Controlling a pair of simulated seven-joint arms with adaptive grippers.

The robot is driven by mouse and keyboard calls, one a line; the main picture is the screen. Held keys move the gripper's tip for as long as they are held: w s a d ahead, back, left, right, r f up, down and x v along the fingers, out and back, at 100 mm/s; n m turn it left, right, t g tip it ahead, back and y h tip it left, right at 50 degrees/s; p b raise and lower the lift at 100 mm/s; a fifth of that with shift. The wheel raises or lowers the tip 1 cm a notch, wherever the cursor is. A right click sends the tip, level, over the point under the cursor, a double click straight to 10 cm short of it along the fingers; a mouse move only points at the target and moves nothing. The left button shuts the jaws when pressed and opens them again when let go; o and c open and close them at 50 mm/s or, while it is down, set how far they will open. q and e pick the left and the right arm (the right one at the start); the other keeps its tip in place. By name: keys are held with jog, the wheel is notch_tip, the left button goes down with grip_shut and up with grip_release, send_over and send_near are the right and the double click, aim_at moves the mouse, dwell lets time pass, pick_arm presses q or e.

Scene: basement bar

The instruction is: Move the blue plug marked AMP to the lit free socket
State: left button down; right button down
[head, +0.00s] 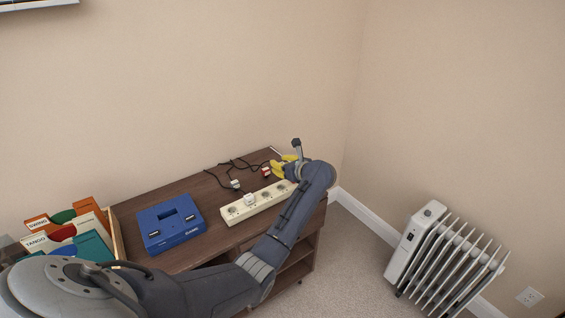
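A cream power strip (236,211) lies on the dark wooden cabinet top, with a row of round sockets. A white plug (250,199) sits in one socket near its left end. A white plug (235,184) and a red and white plug (265,172) lie behind the strip on black cables. I cannot make out a blue plug, an AMP mark or a lit socket. My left arm crosses in front of the strip's right end. Yellow parts of my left gripper (282,167) show behind the wrist; its opening is unclear. My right gripper is out of view.
A blue box (172,232) with a handle stands left of the strip. A wooden crate (117,236) of record sleeves stands at the far left. The wall runs close behind the cabinet (188,188). A white oil heater (418,241) stands on the carpet at right.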

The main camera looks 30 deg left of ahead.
pick_arm(q)
jog(key=shift+f, duration=3.5)
jog(key=shift+f, duration=0.6)
jog(key=c, duration=1)
grip_release()
jog(key=shift+c, duration=0.2)
jog(key=v, duration=1.2)
jog(key=shift+r, duration=0.1)
